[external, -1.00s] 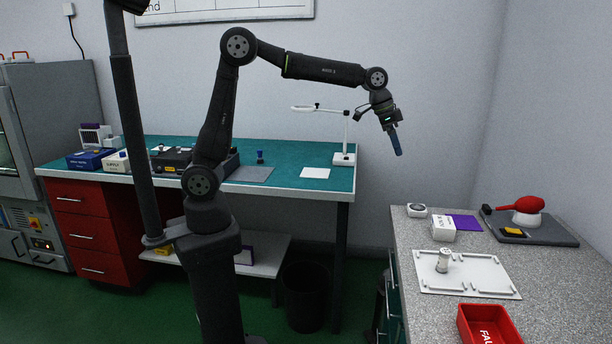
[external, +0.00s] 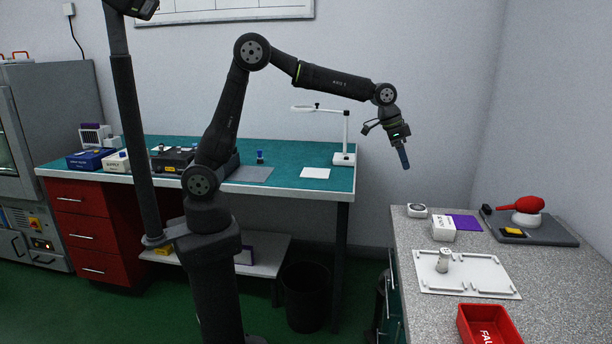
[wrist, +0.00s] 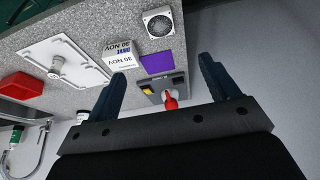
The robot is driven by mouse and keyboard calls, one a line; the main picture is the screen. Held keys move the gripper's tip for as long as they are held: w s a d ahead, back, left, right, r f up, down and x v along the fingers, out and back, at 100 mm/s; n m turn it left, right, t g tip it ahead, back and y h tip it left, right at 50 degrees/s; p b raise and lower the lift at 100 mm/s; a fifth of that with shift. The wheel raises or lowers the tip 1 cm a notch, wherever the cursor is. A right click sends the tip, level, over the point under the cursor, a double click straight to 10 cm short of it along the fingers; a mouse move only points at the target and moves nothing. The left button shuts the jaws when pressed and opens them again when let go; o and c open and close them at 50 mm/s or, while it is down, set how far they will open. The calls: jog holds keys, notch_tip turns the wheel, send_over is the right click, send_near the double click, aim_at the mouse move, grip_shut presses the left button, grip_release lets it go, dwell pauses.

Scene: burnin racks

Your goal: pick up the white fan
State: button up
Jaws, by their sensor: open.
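The white fan (external: 416,210) is a small square unit with a dark round grille, on the back left corner of the speckled grey counter. In the wrist view the fan (wrist: 159,24) lies near the top, ahead of the fingers and apart from them. My gripper (external: 404,160) hangs in the air above and to the left of the counter, pointing down. In the wrist view my gripper (wrist: 158,85) has its two blue fingers spread wide, with nothing held between them.
Close to the fan are a white box (external: 443,231) and a purple card (external: 465,222). A dark plate (external: 560,231) with a red-handled tool (external: 524,204) stands farther right. A white tray (external: 468,285) and a red bin (external: 490,325) lie nearer the front.

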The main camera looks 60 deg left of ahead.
send_over(417, 207)
jog(key=s+a, duration=0.1)
jog(key=s, duration=0.1)
notch_tip(417, 207, down, 12)
jog(key=shift+w+r, duration=0.1)
jog(key=shift+w, duration=0.05)
jog(key=shift+a+x, duration=0.15)
jog(key=shift+x, duration=1.2)
jog(key=shift+a+x, duration=0.15)
jog(key=shift+x, duration=1.2)
jog(key=c, duration=1.1)
